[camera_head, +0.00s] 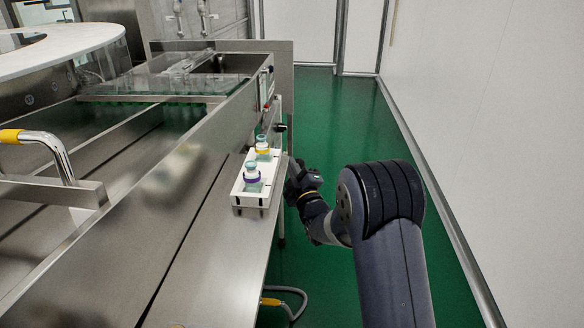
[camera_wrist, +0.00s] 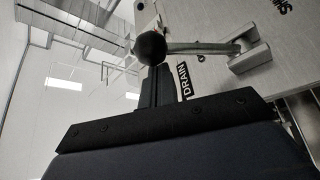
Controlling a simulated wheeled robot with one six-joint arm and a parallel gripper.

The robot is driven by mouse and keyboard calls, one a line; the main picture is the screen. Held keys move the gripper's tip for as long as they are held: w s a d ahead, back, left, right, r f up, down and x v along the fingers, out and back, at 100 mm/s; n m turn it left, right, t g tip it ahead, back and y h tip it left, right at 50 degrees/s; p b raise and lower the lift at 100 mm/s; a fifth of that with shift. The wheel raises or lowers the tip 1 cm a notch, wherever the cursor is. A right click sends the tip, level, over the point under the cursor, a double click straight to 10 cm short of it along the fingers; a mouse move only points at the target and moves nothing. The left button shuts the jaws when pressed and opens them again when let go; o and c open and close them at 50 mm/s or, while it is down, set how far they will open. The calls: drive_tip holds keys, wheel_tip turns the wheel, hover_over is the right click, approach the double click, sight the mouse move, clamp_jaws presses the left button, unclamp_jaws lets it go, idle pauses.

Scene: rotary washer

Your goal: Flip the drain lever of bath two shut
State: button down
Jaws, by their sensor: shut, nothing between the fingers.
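The drain lever (camera_wrist: 195,47) shows in the wrist view as a metal rod with a black ball knob (camera_wrist: 150,47), running right to a metal bracket (camera_wrist: 249,56). A black "DRAIN" label (camera_wrist: 183,80) is on the panel beside it. My gripper (camera_wrist: 157,82) is shut and empty, its fingertips close to the knob; I cannot tell whether they touch it. In the head view, a dark knob (camera_head: 281,127) sticks out from the washer's side panel. My wrist is beside the front ledge there, and the fingertips cannot be made out. No bath number is readable.
A white rack (camera_head: 238,199) with capped bottles (camera_head: 253,172) stands on the metal ledge (camera_head: 215,255), close to my wrist. The green floor (camera_head: 345,115) is open between the washer and the white wall (camera_head: 500,120). A cable (camera_head: 290,293) hangs below the ledge.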

drive_tip(key=shift+d+f+b, duration=0.15)
drive_tip(key=shift+f+b, duration=0.1)
drive_tip(key=shift+b, duration=0.35)
